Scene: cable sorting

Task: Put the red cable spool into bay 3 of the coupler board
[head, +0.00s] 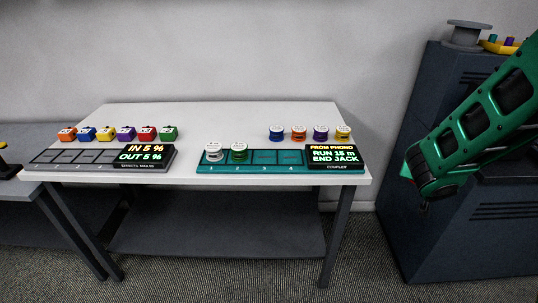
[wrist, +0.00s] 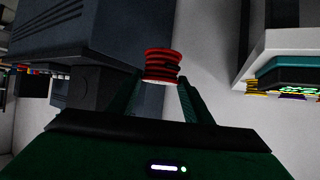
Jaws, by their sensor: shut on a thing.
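The red cable spool (wrist: 162,66) is between the two fingers of my gripper (wrist: 160,92) in the wrist view, and the gripper is shut on it. In the head view my green arm is at the right, in front of the dark cabinet; the fingers and the spool cannot be made out there. The teal coupler board (head: 290,170) lies at the front right of the white table. A white spool (head: 214,150) sits in its first bay and a green spool (head: 239,152) in its second. Bays 3 and 4 look empty.
A row of blue, orange, purple and yellow spools (head: 299,133) stands behind the board. The coupler display (head: 334,156) is at its right end. A dark effects board (head: 75,157) with colored boxes behind it is at left. A dark cabinet (head: 440,215) stands at right.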

